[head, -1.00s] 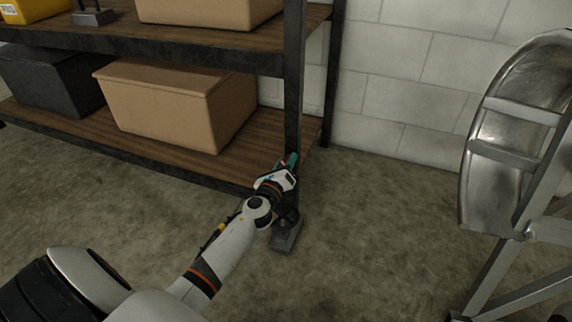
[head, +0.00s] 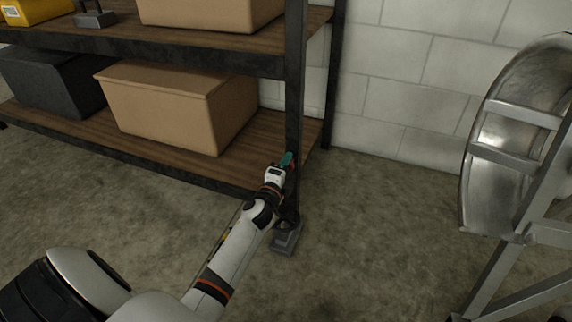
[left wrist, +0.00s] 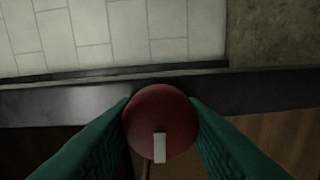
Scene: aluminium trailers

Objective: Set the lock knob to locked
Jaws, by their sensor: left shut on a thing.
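A round red knob (left wrist: 158,108) with a white bar mark shows in the left wrist view. The mark lies at the knob's lower edge in that picture, pointing down. My left gripper (head: 287,160) has green fingers and is shut on the knob, with one finger at each side of it. In the head view the gripper is at the lower part of the shelf's front corner post (head: 294,100), and the knob is hidden there. Which setting the mark stands for cannot be read. My right gripper is not in view.
A dark rack holds a cardboard box (head: 175,105) and a black bin (head: 50,82) on its low shelf. A grey block (head: 286,238) sits on the floor below my left wrist. A metal wheel-like frame (head: 490,150) stands at right. The floor between is clear.

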